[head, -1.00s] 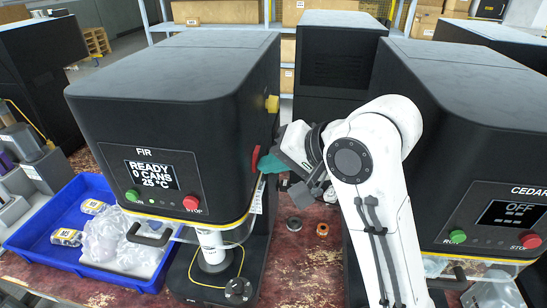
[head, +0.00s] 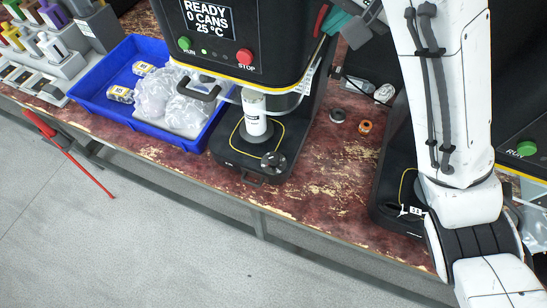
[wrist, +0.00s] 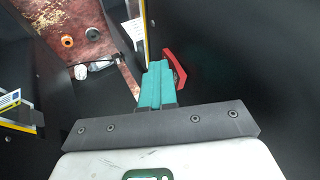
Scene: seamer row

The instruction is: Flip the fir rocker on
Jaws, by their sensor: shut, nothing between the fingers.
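The fir machine (head: 270,62) is a black seamer, and its lit screen (head: 207,20) reads READY, 0 CANS, 25 °C. The red rocker (head: 321,19) is on the machine's right side near the top edge of the head view. It also shows in the wrist view (wrist: 175,66), tilted on the black side wall. My gripper (head: 334,21) has teal fingers, shut and empty, right beside the rocker. In the wrist view the fingertips (wrist: 158,68) lie just left of the rocker; I cannot tell whether they touch it.
A blue tray (head: 100,98) with bagged parts stands left of the machine. The cedar machine (head: 518,110) is on the right, partly behind my arm. A dark ring (head: 337,115) and an orange ring (head: 365,127) lie on the worn red bench between the machines.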

